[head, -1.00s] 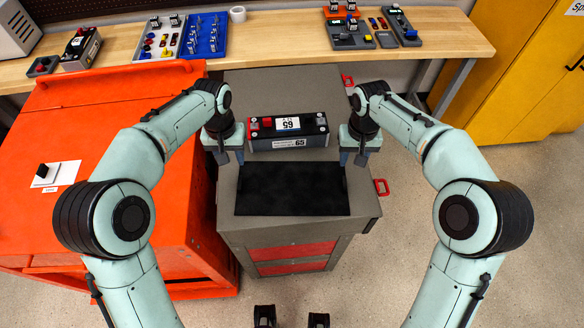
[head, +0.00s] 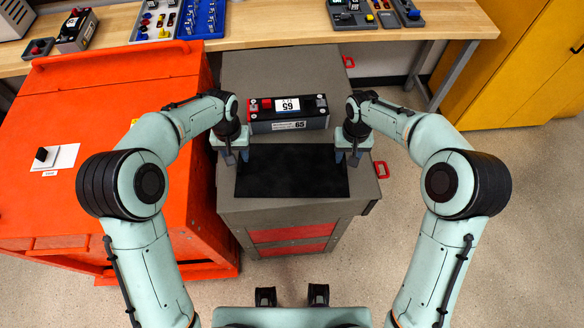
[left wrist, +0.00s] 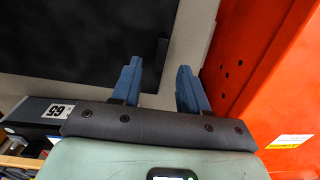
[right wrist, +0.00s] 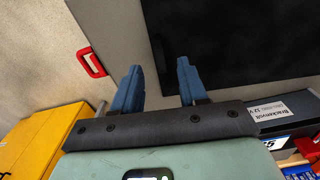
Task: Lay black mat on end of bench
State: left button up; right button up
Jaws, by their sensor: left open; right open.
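The black mat (head: 292,176) lies flat on the near end of the grey bench (head: 285,207), in front of the battery. It also shows in the left wrist view (left wrist: 90,35) and in the right wrist view (right wrist: 235,40). My left gripper (head: 236,158) is open at the mat's far left corner, its blue fingers (left wrist: 158,85) apart and empty. My right gripper (head: 350,158) is open at the mat's far right corner, its fingers (right wrist: 158,85) apart and empty.
A battery marked 65 (head: 290,126) stands on the bench just behind the mat. A red cabinet (head: 150,95) stands close on the left. A wooden workbench (head: 270,22) with trays is at the back. Red handles (head: 381,170) stick out on the bench's right side.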

aim_at(239, 165)
pick_arm(q)
notch_tip(239, 165, down, 5)
jog(key=shift+r, duration=0.1)
pick_arm(e)
notch_tip(239, 165, down, 5)
jog(key=shift+r, duration=0.1)
pick_arm(q)
grip_shut()
pick_arm(e)
grip_shut()
